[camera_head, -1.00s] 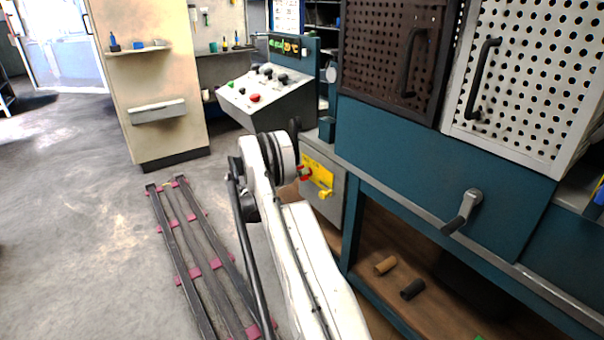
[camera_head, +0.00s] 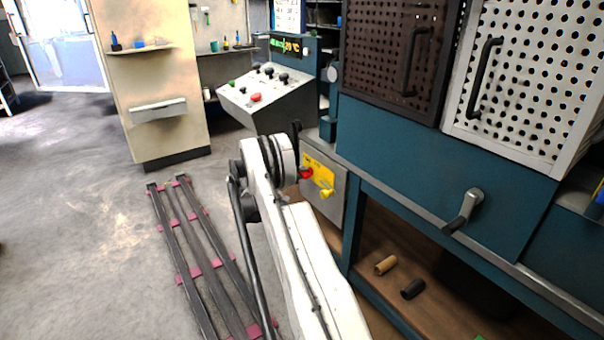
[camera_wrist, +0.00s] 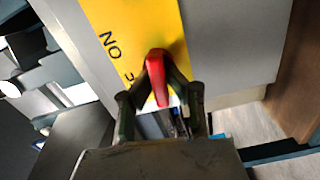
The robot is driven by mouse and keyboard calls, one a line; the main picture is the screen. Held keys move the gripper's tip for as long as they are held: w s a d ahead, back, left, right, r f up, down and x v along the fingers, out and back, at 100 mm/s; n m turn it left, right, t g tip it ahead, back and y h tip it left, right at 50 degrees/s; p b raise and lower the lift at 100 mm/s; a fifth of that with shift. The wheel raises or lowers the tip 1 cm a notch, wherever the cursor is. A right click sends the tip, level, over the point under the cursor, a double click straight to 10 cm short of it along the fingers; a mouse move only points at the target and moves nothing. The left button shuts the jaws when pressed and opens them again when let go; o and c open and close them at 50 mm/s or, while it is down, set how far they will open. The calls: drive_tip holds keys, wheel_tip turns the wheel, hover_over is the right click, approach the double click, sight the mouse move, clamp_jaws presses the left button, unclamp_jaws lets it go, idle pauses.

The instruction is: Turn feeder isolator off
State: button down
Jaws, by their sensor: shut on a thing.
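In the wrist view, the red handle (camera_wrist: 157,72) stands in front of the yellow plate (camera_wrist: 120,25), which bears dark letters, partly covered. My gripper (camera_wrist: 160,75) is shut on the red handle, one finger on each side. In the head view my arm hides the gripper.
A blue cabinet (camera_head: 400,140) with perforated doors and a lever handle (camera_head: 464,212) stands at right. A console (camera_head: 268,97) with knobs is behind the isolator. Two cylinders (camera_head: 413,289) lie on the lower wooden shelf. Dark rails (camera_head: 200,265) lie on the otherwise clear floor at left.

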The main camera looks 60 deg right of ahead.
drive_tip(key=shift+f+n, duration=0.1)
drive_tip(key=shift+n, duration=0.6)
drive_tip(key=c, duration=1.7)
unclamp_jaws()
drive_tip(key=shift+a, duration=0.1)
drive_tip(key=v, duration=1.2)
